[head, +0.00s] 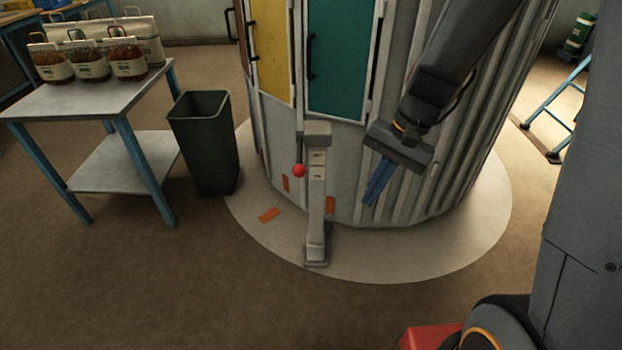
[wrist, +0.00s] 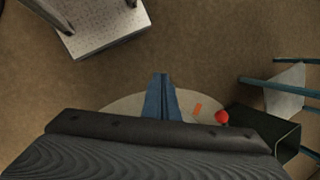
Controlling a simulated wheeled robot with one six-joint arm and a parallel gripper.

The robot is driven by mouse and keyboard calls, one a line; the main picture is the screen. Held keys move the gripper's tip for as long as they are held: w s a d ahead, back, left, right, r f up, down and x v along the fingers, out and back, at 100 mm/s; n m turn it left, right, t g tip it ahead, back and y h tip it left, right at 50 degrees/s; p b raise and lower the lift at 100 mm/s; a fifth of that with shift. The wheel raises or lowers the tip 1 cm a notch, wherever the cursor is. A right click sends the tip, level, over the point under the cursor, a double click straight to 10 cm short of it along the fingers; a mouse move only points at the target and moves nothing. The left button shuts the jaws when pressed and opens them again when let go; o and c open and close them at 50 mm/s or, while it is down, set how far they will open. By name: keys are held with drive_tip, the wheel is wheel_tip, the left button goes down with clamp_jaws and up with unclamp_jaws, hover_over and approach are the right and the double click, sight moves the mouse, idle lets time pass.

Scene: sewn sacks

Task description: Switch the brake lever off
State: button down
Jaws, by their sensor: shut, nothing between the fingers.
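The brake lever shows in the head view as a thin dark rod with a red ball knob (head: 299,171), on the left side of a grey post (head: 316,195) with a foot plate on the floor. The knob hangs below the post's head. The red knob also shows in the wrist view (wrist: 222,117), right of my fingers. My gripper (head: 370,203) has blue fingers, shut and empty, pointing down to the right of the post and apart from it. The fingers also show in the wrist view (wrist: 161,78). The post is not clear in the wrist view.
A large round grey cabinet (head: 410,190) with yellow and teal doors stands behind the post on a pale disc (head: 440,255). A dark bin (head: 205,145) and a table (head: 95,95) with several sacks are at left. The floor in front is clear.

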sight(299, 154)
drive_tip(key=w+a+f+m+t+y+b, duration=0.1)
drive_tip(key=w+f+m, duration=0.4)
drive_tip(key=w, duration=0.6)
drive_tip(key=w+a+f+m+t+y+b, duration=0.2)
drive_tip(key=w+f+m+y, duration=0.3)
drive_tip(key=w+f, duration=0.3)
drive_tip(key=w+b, duration=0.1)
drive_tip(key=w, duration=0.2)
drive_tip(key=shift+a+m+t+y, duration=0.15)
drive_tip(key=shift+m+t+y, duration=0.15)
drive_tip(key=shift+t+y, duration=0.1)
drive_tip(key=shift+w+a+f, duration=0.1)
drive_tip(key=shift+f, duration=0.05)
drive_tip(key=a+f+p, duration=0.1)
drive_tip(key=a+f, duration=0.1)
drive_tip(key=a, duration=0.7)
drive_tip(key=shift+w, duration=0.4)
drive_tip(key=shift+d, duration=0.1)
